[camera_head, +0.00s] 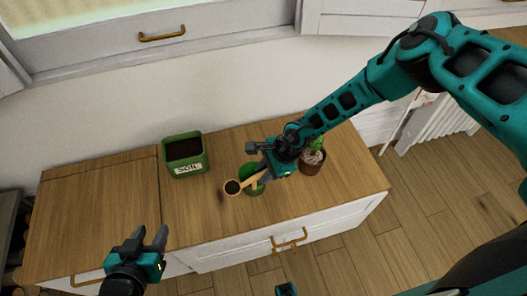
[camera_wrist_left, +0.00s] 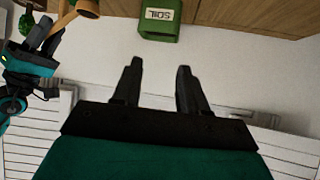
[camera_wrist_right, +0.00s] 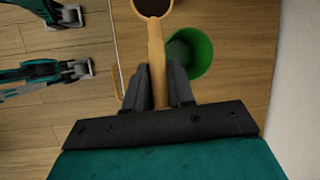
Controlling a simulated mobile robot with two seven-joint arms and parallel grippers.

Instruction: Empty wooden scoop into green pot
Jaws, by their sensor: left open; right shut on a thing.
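My right gripper (camera_head: 264,174) is shut on the handle of the wooden scoop (camera_head: 233,187). The scoop's bowl holds dark soil and sits level, left of the green pot (camera_head: 255,187) in the head view. In the right wrist view the scoop handle (camera_wrist_right: 156,65) runs up between the fingers (camera_wrist_right: 158,88), and the pot (camera_wrist_right: 190,52) stands to the right of the handle, looking empty. The gripper and scoop hide part of the pot in the head view. My left gripper (camera_head: 146,240) is open and empty in front of the cabinet; its spread fingers (camera_wrist_left: 157,85) also show in the left wrist view.
A green soil box (camera_head: 186,155) labelled SOIL stands at the back of the wooden countertop (camera_head: 110,205). A brown pot with a plant (camera_head: 313,161) stands right of the green pot. The counter's left side is clear. A white wall rises behind.

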